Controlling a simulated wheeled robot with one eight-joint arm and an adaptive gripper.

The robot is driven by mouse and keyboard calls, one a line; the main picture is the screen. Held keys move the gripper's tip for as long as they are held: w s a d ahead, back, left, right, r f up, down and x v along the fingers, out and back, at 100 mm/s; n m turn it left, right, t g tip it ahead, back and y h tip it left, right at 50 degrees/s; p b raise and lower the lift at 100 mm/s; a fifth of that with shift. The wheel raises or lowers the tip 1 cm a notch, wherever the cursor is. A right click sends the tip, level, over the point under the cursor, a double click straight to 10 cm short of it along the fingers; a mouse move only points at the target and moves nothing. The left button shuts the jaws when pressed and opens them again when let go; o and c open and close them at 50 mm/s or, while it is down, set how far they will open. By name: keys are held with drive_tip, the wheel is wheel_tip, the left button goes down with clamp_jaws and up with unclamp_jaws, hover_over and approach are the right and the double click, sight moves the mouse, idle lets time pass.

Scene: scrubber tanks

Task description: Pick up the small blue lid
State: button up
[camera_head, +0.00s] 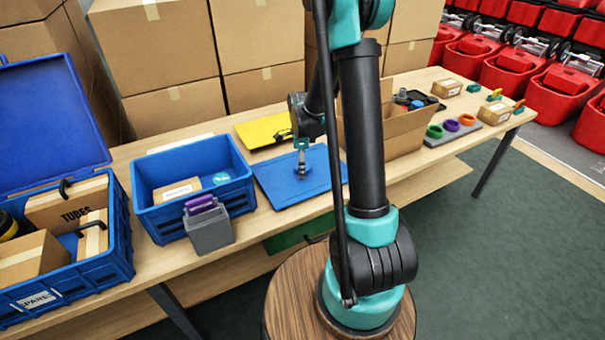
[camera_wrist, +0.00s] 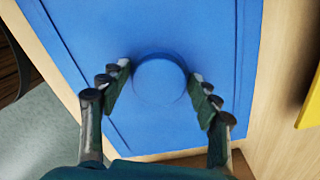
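The small blue lid (camera_head: 277,183) is a flat rectangular panel lying on the wooden table, right of the small blue crate. A round blue knob (camera_wrist: 160,80) stands up from it. The lid fills most of the wrist view (camera_wrist: 90,30). My gripper (camera_head: 302,165) points down over the lid. In the wrist view my gripper (camera_wrist: 160,74) is open, with one finger on each side of the knob. The fingers look very close to the knob; I cannot tell whether they touch it. In the head view my gripper mostly hides the knob.
The small blue crate (camera_head: 243,180) holds a box, with a grey container (camera_head: 210,232) at its front. A yellow panel (camera_head: 258,132) lies behind the lid. An open cardboard box (camera_head: 405,140) stands to the right. A large blue crate (camera_head: 105,270) is at left.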

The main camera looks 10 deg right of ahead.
drive_tip(key=c, duration=0.9)
drive_tip(key=shift+r, duration=0.15)
